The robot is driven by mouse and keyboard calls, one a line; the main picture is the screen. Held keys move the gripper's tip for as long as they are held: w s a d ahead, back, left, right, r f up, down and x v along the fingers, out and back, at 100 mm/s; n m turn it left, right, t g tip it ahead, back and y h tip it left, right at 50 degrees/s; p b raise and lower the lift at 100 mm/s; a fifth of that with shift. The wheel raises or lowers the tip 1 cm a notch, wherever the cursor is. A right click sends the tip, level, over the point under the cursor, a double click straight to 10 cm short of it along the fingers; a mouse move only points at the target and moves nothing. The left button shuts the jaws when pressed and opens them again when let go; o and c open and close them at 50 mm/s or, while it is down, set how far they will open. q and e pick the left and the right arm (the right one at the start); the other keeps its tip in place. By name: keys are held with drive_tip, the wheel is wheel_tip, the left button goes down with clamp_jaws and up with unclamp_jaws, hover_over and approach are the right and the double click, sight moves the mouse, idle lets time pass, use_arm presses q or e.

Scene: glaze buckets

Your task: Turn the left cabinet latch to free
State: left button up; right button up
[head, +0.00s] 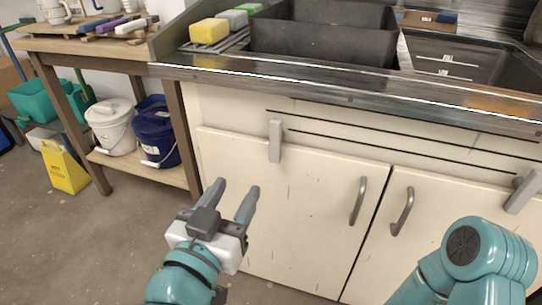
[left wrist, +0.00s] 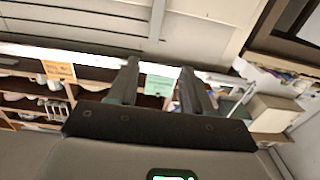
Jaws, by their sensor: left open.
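The left cabinet latch (head: 275,141) is a grey bar near the top edge of the left cabinet door (head: 310,215). It stands upright and overlaps the door's top edge and the panel above. My left gripper (head: 238,187) is open and empty, below and to the left of the latch, apart from it. In the left wrist view, the open fingers (left wrist: 160,68) have nothing between them. A pale bar shows beyond them, but I cannot tell if it is the latch. The right cabinet latch (head: 524,190) is tilted at the right edge. My right gripper is out of view.
Two curved door handles (head: 358,201) flank the gap between the doors. The metal counter edge (head: 330,92) juts out above the latch. A white bucket (head: 112,126) and a blue bucket (head: 155,137) stand on the shelf at left. A yellow sign (head: 65,167) stands on the floor.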

use_arm(q)
drive_tip(key=p, duration=0.6)
approach(274, 138)
drive_tip(key=x, duration=0.7)
drive_tip(key=shift+w, duration=0.2)
drive_tip(key=shift+w+d, duration=0.15)
drive_tip(key=shift+w, duration=0.3)
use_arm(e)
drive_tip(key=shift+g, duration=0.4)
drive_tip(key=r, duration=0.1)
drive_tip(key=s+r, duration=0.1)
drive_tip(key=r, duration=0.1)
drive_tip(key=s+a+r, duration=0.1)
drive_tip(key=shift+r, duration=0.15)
use_arm(q)
drive_tip(key=shift+c, duration=0.3)
drive_tip(key=shift+b, duration=0.3)
clamp_jaws()
